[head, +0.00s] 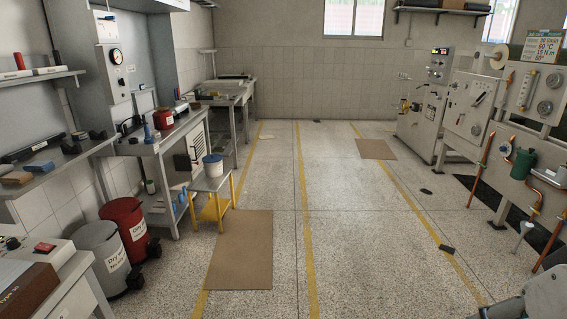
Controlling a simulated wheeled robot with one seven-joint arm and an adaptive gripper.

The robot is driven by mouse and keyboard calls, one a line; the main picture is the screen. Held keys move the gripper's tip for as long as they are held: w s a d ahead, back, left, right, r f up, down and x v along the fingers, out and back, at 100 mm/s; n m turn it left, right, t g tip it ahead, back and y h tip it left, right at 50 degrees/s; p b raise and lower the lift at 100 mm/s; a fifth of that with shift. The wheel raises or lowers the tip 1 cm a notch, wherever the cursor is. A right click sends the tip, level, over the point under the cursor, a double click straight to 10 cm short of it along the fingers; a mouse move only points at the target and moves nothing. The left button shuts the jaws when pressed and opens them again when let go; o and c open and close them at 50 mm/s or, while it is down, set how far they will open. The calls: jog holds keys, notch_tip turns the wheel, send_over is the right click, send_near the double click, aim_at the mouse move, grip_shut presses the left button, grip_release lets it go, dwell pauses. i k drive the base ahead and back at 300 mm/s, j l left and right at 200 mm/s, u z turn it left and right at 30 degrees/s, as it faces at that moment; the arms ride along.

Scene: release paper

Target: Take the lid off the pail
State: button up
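A grey part of my arm shows at the bottom right corner. My gripper's fingers are not in the picture.
A red bin (129,228) and a grey bin (103,252) stand at left. Workbenches line the left, machines the right. The middle aisle is largely clear.

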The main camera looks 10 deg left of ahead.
aim_at(211, 158)
jog(key=i+j+u, duration=0.35)
jog(key=i, duration=0.55)
jog(key=i+u, duration=0.35)
jog(key=i, duration=0.55)
jog(key=i+j+z, duration=0.1)
jog(key=i+z, duration=0.15)
jog(key=i, duration=1.6)
jog(key=i+u, duration=0.35)
jog(key=i, duration=0.15)
jog(key=i+l+u, duration=0.1)
jog(key=i+u, duration=0.3)
jog(key=i+l+u, duration=0.35)
jog(key=i, duration=0.15)
jog(key=i+u, duration=0.25)
jog(key=i+l+u, duration=0.25)
jog(key=i+j, duration=0.05)
